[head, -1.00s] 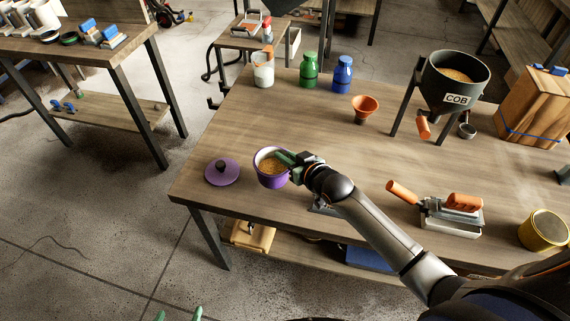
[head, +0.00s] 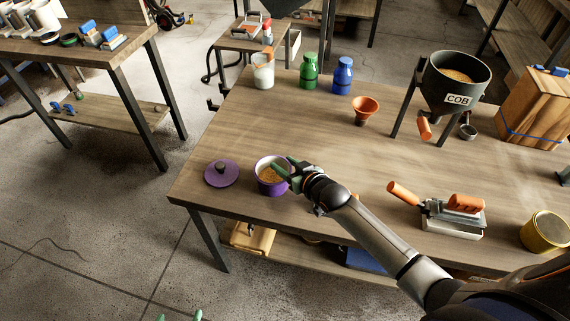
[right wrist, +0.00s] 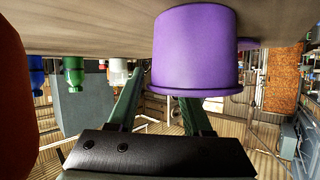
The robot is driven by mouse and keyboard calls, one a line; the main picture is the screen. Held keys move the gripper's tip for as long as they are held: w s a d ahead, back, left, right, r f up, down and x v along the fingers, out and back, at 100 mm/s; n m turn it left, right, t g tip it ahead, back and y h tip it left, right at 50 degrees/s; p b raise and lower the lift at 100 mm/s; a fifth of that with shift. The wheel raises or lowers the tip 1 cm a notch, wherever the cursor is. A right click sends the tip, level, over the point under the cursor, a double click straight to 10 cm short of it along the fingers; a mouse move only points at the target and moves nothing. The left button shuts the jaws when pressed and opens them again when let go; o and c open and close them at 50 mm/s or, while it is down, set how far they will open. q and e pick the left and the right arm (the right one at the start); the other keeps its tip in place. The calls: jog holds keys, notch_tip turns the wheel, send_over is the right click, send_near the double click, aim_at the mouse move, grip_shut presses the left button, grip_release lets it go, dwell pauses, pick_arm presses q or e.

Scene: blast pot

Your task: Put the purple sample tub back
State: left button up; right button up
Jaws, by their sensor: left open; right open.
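The purple sample tub (head: 271,188) stands open on the near left part of the table, holding tan grainy contents. Its purple lid (head: 222,180), with a dark knob, lies separately just left of it. My right gripper (head: 286,169) is open at the tub's right side, its green fingers close to the rim. In the right wrist view, which is upside down, the tub (right wrist: 195,50) looms close and hides one fingertip; I cannot tell whether a finger touches it. My left gripper (head: 180,317) is open at the bottom edge, only its green tips showing.
A hopper marked COB (head: 452,85), an orange funnel (head: 364,111), and green (head: 309,72) and blue (head: 342,76) bottles stand farther back. A white-lidded jar (head: 263,72) is at the back left. An orange-handled tool (head: 455,215) and yellow tin (head: 545,232) lie right. The middle table is clear.

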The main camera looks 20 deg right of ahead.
jog(key=p+v, duration=0.2)
jog(key=v, duration=1)
